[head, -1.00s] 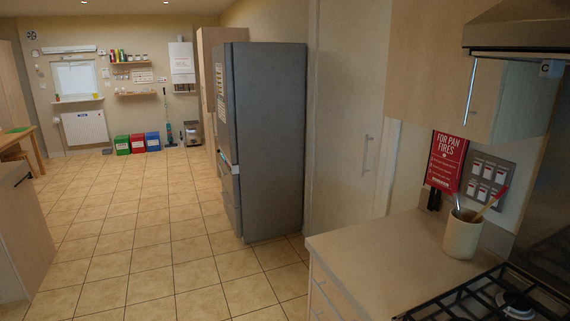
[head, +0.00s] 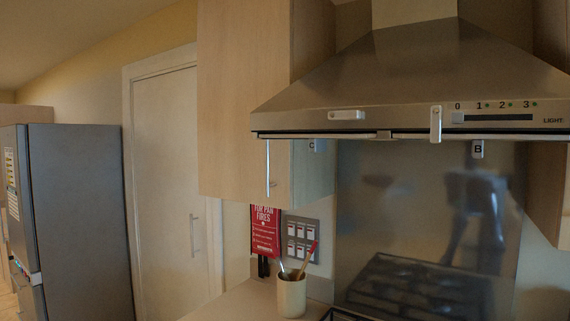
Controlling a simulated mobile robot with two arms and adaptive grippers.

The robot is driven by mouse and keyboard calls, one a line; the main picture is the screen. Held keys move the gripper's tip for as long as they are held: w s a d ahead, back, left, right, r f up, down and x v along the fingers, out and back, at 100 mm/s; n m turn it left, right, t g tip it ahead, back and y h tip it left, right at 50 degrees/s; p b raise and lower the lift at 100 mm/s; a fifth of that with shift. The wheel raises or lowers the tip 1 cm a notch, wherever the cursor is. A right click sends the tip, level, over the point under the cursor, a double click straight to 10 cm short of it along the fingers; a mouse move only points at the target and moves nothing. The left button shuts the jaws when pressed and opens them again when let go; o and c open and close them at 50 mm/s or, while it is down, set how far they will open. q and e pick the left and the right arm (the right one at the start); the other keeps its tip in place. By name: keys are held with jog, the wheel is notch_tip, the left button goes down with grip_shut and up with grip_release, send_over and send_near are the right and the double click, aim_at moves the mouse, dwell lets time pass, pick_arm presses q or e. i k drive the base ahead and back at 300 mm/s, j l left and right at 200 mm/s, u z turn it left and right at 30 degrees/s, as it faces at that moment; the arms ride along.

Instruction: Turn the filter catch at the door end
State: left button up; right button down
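The steel cooker hood (head: 370,85) fills the upper right of the head view. On its front lip a pale catch (head: 346,115) lies level, towards the door side. Another pale catch (head: 436,123) stands upright further right. A tag marked C (head: 312,146) hangs under the hood's left part, and a tag marked B (head: 477,149) hangs further right. The filters underneath are seen edge-on and mostly hidden. The door (head: 165,185) is to the left of the hood. Neither of my grippers is in view.
A wall cupboard (head: 240,95) adjoins the hood's left side. Below are a utensil pot (head: 291,296), a red pan-fire sign (head: 264,232), a switch panel (head: 300,238) and a steel splashback (head: 400,230) with a dark reflection. The fridge (head: 75,220) stands far left.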

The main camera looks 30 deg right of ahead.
aim_at(353, 114)
jog(key=z, duration=0.45)
jog(key=k+z, duration=0.1)
jog(key=z, duration=0.75)
jog(key=k+z, duration=0.1)
jog(key=z, duration=0.35)
